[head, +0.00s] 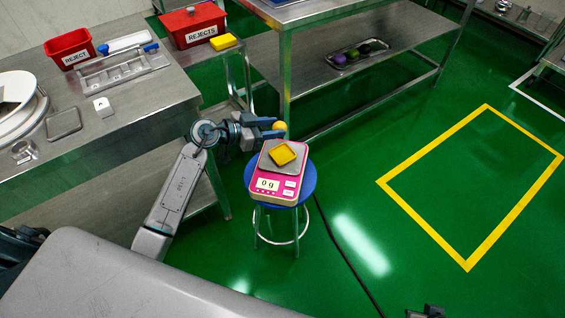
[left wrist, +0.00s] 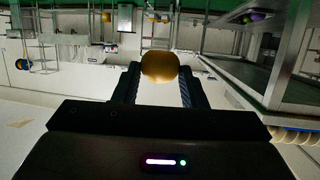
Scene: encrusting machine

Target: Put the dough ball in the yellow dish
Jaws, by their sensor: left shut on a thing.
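The dough ball (head: 279,126) is small, round and orange-tan. My left gripper (head: 272,128) is shut on it and holds it in the air just behind the scale. In the left wrist view the dough ball (left wrist: 160,67) sits between the tips of the two dark fingers. The yellow dish (head: 282,155) is a small square dish on the plate of a pink scale (head: 270,187). The dish looks empty, and the ball is above and behind it, apart from it. My right gripper is not clearly seen; only a dark piece shows at the bottom edge of the head view.
The scale reads 0 g and stands on a blue round stool (head: 308,180). A steel bench (head: 150,110) at the left holds trays and a red reject bin (head: 70,50). A steel table (head: 330,20) stands behind. Green floor with a yellow outline is free at right.

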